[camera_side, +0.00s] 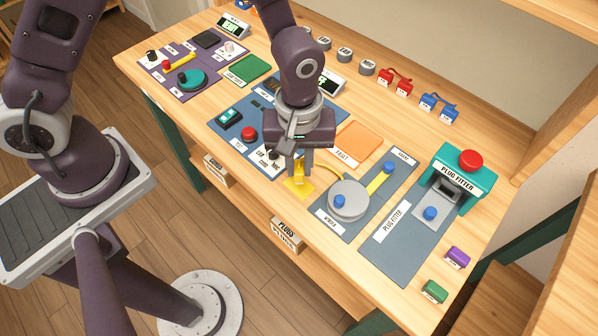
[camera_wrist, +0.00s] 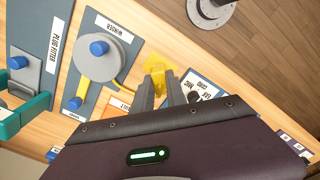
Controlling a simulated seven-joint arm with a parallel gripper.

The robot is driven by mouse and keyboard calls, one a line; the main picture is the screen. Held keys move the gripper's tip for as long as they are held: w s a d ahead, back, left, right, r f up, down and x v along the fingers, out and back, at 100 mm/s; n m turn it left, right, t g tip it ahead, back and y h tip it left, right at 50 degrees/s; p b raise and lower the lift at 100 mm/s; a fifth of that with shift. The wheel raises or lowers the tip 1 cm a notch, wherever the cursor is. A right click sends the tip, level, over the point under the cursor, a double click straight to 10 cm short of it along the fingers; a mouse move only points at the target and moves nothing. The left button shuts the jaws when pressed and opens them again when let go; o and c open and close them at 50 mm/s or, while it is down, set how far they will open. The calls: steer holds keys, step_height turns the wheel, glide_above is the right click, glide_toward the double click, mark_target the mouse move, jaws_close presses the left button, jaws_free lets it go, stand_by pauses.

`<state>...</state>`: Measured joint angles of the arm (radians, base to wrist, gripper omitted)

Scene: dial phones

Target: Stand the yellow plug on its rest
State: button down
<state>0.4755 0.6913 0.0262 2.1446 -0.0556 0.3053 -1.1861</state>
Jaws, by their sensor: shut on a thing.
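The yellow plug (camera_side: 299,170) is between the fingers of my gripper (camera_side: 299,164), which is shut on it. It is at the front edge of the bench, left of the winder. A yellow base piece (camera_side: 297,189), seemingly the rest, lies directly below the plug. I cannot tell whether plug and base touch. A yellow cord (camera_side: 330,172) runs from there to the winder (camera_side: 348,200). In the wrist view my gripper (camera_wrist: 158,84) points at the yellow pieces (camera_wrist: 154,64), and its fingers hide part of the plug.
The winder has a grey drum and a blue knob. The plug fitter (camera_side: 462,182) stands to the right with a red button. An orange pad (camera_side: 358,142) lies behind the winder. The bench's front edge is close.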

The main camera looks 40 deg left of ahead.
mark_target(299, 167)
steer(key=shift+f, duration=1.5)
steer(key=shift+f, duration=0.15)
steer(key=c, duration=1.3)
jaws_free()
steer(key=shift+c, duration=0.2)
step_height(299, 167, up, 12)
steer(key=shift+r, duration=0.25)
